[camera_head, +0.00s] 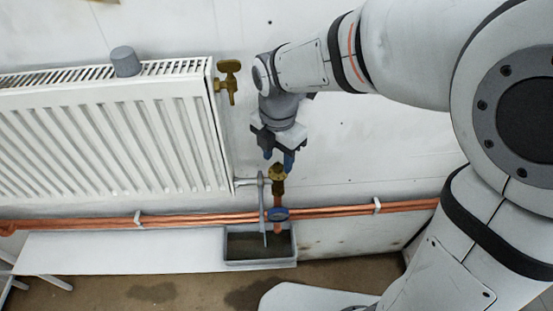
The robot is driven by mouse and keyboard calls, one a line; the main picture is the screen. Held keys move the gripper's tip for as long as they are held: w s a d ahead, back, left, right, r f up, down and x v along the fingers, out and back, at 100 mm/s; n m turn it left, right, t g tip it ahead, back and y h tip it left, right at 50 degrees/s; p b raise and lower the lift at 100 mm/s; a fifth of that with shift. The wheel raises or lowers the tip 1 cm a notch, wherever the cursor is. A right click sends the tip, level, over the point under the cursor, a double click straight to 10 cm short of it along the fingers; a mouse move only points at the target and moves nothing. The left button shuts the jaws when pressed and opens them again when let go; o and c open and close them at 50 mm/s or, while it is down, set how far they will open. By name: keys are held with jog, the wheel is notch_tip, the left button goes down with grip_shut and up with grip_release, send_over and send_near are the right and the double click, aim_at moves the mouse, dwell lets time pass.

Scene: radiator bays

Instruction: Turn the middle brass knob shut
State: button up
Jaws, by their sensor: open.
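A brass knob on a brass valve (278,175) sits on the short vertical copper pipe right of the radiator's lower corner. A second brass valve with a knob (229,68) is at the radiator's upper right corner. A blue round part (279,214) is lower on the same vertical pipe. I cannot tell for sure which knob counts as the middle one. My gripper (278,158) points down, open, with its blue fingertips just above the lower brass knob. Whether they touch it I cannot tell. Nothing shows between the fingers.
The white radiator (110,135) fills the left, with a grey cylinder (125,61) on top. A flat grey handle (262,205) hangs beside the valve. Copper pipes (180,219) run along the wall. A grey tray (262,265) sits below, on a white bench (120,252).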

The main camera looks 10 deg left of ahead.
jog(key=shift+f, duration=1)
jog(key=shift+c, duration=0.2)
